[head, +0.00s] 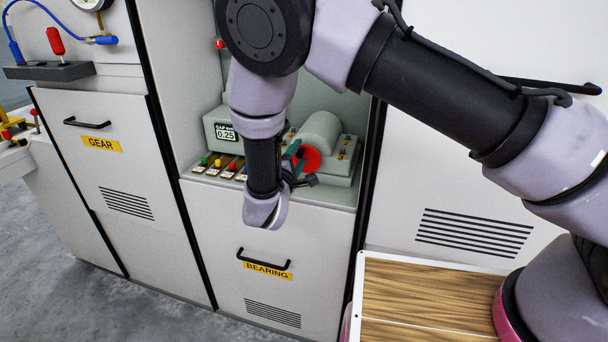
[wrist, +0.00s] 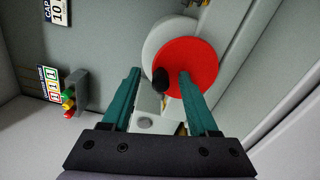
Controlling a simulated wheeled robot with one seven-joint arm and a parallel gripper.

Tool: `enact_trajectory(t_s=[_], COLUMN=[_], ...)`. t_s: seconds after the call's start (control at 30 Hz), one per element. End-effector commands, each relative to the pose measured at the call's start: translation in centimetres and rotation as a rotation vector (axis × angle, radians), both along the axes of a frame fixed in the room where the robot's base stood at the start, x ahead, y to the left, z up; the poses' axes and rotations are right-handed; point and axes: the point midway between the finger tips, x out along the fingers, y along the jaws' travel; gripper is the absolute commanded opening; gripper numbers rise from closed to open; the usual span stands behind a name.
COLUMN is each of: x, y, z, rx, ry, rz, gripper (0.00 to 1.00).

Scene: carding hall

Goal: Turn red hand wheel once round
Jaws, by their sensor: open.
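The red hand wheel (wrist: 200,62) is a red disc with a dark knob (wrist: 161,80) near its rim. In the wrist view it stands beyond my gripper (wrist: 156,80), whose two teal fingers are apart. The knob lies between the fingertips in the picture; I cannot tell whether either finger touches it. The right fingertip overlaps the lower part of the disc. In the head view the wheel (head: 311,159) is partly hidden behind my gripper (head: 298,160) and wrist, on the machine in the recess.
A grey box with a display (head: 226,132) stands left of the wheel. Several coloured buttons (head: 217,163) line the front of the shelf. A white roller (head: 320,132) lies behind the wheel. The recess walls are close; BEARING (head: 267,268) and GEAR (head: 101,144) cabinets stand below and left.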

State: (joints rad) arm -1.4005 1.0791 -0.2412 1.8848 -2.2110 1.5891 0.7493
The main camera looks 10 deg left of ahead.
Motion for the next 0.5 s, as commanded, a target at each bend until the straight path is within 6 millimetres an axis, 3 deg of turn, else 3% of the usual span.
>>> enact_trajectory(t_s=[0.5], x=[-5.5], y=[0.4], z=[-0.3], rx=[-0.004], ry=[0.005], rz=[0.003], gripper=[0.60])
